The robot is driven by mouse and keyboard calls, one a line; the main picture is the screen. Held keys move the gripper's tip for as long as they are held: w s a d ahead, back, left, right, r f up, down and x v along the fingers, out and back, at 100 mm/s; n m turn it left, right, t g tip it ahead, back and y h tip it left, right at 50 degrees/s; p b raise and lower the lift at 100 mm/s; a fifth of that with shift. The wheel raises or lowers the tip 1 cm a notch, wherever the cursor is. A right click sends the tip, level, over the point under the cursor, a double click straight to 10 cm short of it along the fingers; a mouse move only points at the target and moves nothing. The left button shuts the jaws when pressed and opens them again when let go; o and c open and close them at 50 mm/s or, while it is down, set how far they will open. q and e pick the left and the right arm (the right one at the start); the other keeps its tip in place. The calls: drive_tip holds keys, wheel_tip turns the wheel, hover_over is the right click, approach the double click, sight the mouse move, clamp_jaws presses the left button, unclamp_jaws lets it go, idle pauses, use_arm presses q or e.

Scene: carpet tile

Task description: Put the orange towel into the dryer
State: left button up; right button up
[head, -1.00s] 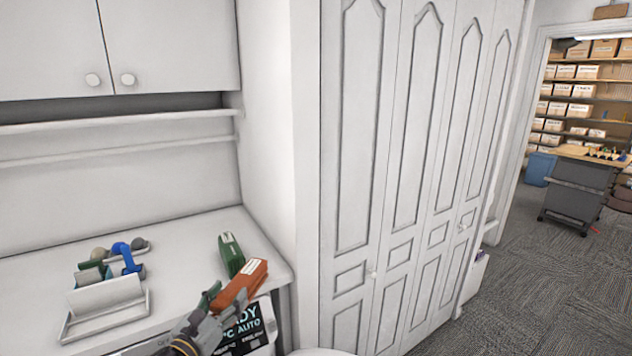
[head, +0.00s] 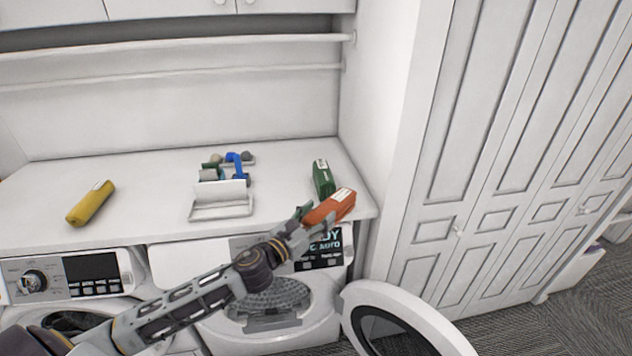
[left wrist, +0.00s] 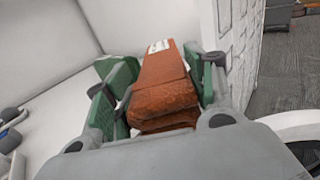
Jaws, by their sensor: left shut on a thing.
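The orange towel (head: 334,204) is a folded bundle with a white label. My left gripper (head: 308,214) is shut on it at the counter's front right edge in the head view. In the left wrist view the towel (left wrist: 162,85) sits between the two green-padded fingers (left wrist: 165,92). The dryer (head: 318,325) is the right machine under the counter; its round door (head: 362,300) stands open to the right, and the drum opening shows below my arm. My right gripper is not in view.
A green towel (head: 323,178) lies just behind the orange one. A yellow towel (head: 90,204) lies at the counter's left. A white tray (head: 222,212) with small items stands mid-counter. A washer (head: 70,275) is at left; tall cabinets (head: 500,150) rise at right.

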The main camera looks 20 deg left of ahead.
sight(323, 206)
use_arm(q)
drive_tip(key=w+a+r, duration=0.1)
drive_tip(key=w+r, duration=0.3)
drive_tip(key=r, duration=0.5)
drive_tip(key=w+a+r, duration=0.1)
drive_tip(key=w+r, duration=0.4)
drive_tip(key=r, duration=0.3)
drive_tip(key=w+a+f+n+y, duration=0.2)
drive_tip(key=w+a+f+y, duration=0.2)
drive_tip(key=a, duration=0.3)
drive_tip(key=w+a+f+n+y, duration=0.3)
drive_tip(key=a+f+y, duration=0.1)
drive_tip(key=a, duration=0.3)
drive_tip(key=shift+w+f+t, duration=0.3)
drive_tip(key=shift+w+f, duration=0.05)
drive_tip(key=shift+f, duration=0.4)
drive_tip(key=shift+f, duration=3.1)
drive_tip(key=shift+f, duration=0.1)
